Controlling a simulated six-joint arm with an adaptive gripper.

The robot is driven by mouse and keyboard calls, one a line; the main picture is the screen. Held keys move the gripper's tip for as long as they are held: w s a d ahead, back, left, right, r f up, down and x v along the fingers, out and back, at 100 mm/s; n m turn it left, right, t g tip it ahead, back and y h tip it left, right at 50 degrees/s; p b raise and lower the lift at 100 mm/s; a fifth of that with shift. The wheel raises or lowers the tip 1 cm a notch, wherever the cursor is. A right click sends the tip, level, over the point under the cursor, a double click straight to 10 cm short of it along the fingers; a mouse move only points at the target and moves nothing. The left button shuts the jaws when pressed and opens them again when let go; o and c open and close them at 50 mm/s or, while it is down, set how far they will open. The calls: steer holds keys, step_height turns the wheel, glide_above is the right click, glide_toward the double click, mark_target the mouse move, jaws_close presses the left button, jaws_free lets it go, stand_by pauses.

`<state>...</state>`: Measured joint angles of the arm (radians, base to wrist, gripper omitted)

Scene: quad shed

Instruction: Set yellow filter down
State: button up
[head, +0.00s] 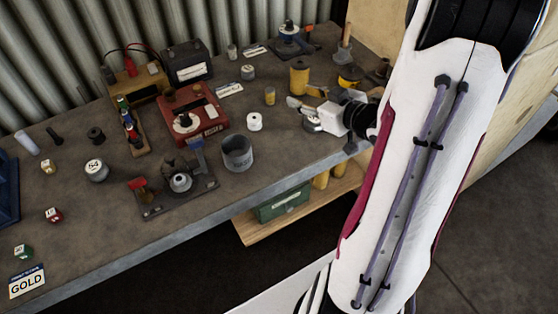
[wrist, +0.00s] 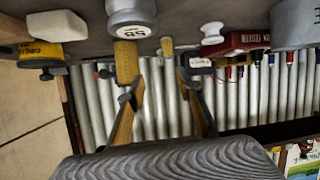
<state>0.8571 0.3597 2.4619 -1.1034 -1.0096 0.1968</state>
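A yellow cylinder with a darker top, which looks like the yellow filter (head: 299,78), stands upright on the bench in the head view. It also shows in the wrist view (wrist: 126,62), where the picture is upside down, beyond the tip of the left finger. My gripper (head: 302,97) is low over the bench, just in front of the filter. In the wrist view its fingers (wrist: 163,65) are spread apart with nothing held between them. The filter looks apart from the fingers, though the exact gap is hard to tell. A smaller yellow cylinder (head: 270,96) stands to the left.
A pale can (head: 313,124) stands under the gripper, close to the fingers. A white roll (head: 254,122), a grey cup (head: 238,153) and a red box (head: 192,113) are to the left. A yellow-and-black item (head: 349,77) is to the right.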

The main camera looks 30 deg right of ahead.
steer(key=s+a+r+m+g+h, duration=0.1)
steer(key=s+a+r+g+h, duration=0.15)
steer(key=r, duration=0.25)
steer(key=s+a+r+m+g+h, duration=0.1)
steer(key=s+a+r+h, duration=0.15)
steer(key=r, duration=0.25)
steer(key=s+a+r+g+y, duration=0.1)
steer(key=s+a+g+y, duration=0.2)
steer(key=s+a, duration=1.3)
steer(key=shift+s+a+g+y, duration=0.2)
steer(key=shift+s+g+y, duration=0.1)
steer(key=shift+s+g, duration=0.5)
steer(key=shift+s+r, duration=0.1)
stand_by(3.5)
